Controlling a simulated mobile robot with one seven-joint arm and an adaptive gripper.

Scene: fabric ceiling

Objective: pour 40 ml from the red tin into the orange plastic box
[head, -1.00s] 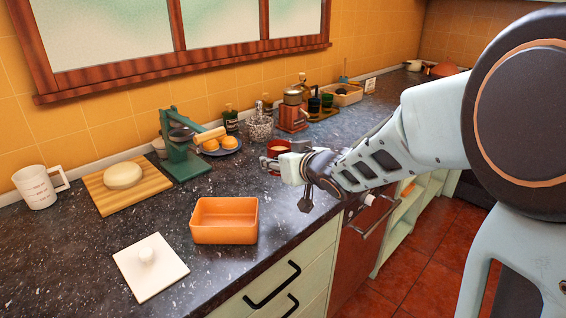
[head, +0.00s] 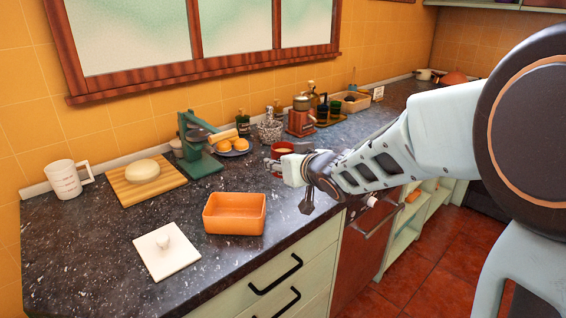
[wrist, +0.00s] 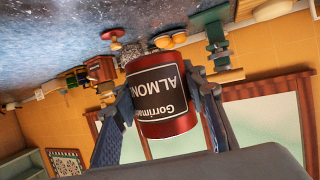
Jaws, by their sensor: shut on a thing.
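The red tin (head: 283,148) is held by my gripper (head: 290,168) at the right of the counter. In the wrist view, the tin (wrist: 163,100) sits between both fingers (wrist: 165,103), with its dark label upside down in that picture. Pale contents show at its open top in the head view, and it looks about upright. Whether its base clears the counter is hard to tell. The orange plastic box (head: 234,226) stands open near the counter's front edge, left of and nearer than my gripper. Its visible inside looks empty.
A white lid (head: 166,255) with a knob lies left of the box. Behind are a measuring cup (head: 66,180), a board with dough (head: 146,182), a green press (head: 196,150), a plate of orange items (head: 232,150) and a red grinder (head: 300,122). Counter around the box is clear.

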